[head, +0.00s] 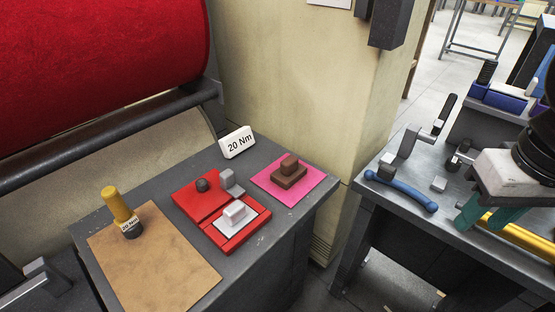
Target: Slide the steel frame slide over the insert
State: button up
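A red fixture (203,201) lies on the dark grey bench at the centre-left. Its front part holds a pale plate (252,222) with a white raised block (234,212), which may be the insert. At its rear stand a dark round knob (202,185) and a grey metal block (230,183), which may be the steel frame slide; I cannot tell for sure. My gripper (487,215) is at the far right over the other bench, well away from the fixture.
A blue wrench (402,191) and yellow bar (524,237) lie on the right bench. A gap separates the benches.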

aim_at(227, 178)
jog(key=z, duration=0.35)
jog(key=i, duration=0.15)
jog(key=u, duration=1.45)
